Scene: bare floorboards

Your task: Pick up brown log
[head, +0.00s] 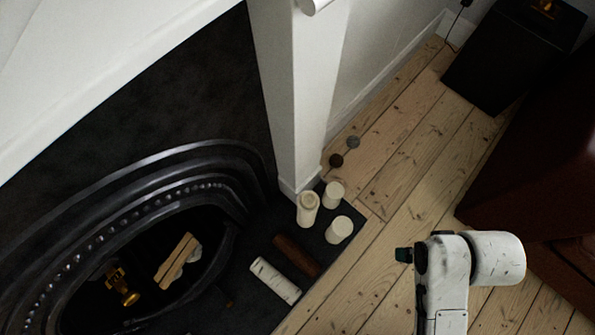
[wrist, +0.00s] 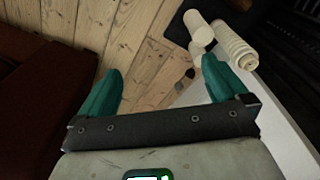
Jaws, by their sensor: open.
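The brown log (head: 297,255) lies on the dark hearth slab in the head view, beside a white birch-like log (head: 275,280). I cannot make out the brown log with certainty in the wrist view.
Cream candles (head: 307,208) stand on the hearth behind the log, and show at the wrist view's upper right (wrist: 199,28). The black fireplace (head: 150,165) is left. A dark red sofa (head: 535,165) is right. Bare floorboards (head: 400,170) lie between.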

